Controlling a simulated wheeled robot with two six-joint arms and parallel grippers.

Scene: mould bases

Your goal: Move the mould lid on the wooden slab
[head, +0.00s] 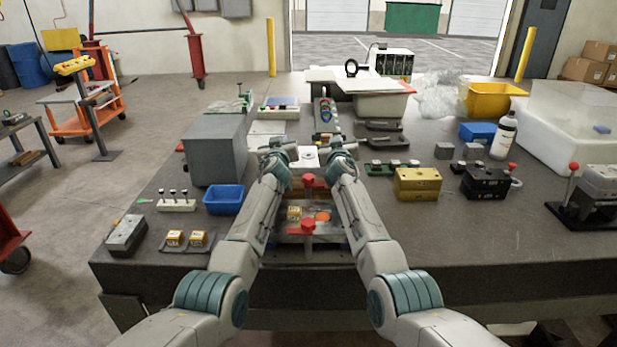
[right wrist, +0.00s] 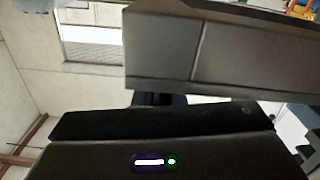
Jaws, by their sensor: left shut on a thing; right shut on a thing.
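Both my arms reach forward over the middle of the bench in the head view. My left gripper (head: 277,150) and my right gripper (head: 343,149) are shut on opposite sides of a pale plate with a round dark-centred mark (head: 308,157), which looks like the mould lid. Its underside and the fingertips are hard to make out. In the right wrist view, a large grey block face (right wrist: 235,55) lies across the top, close to the dark gripper body; I cannot tell if it is the lid.
A tall grey box (head: 216,151) stands close left of my left gripper. A fixture with red knobs (head: 308,227) sits between my forearms. A blue bin (head: 224,200) is at left, a gold block (head: 417,184) and black block (head: 486,184) at right. The right front bench (head: 470,235) is clear.

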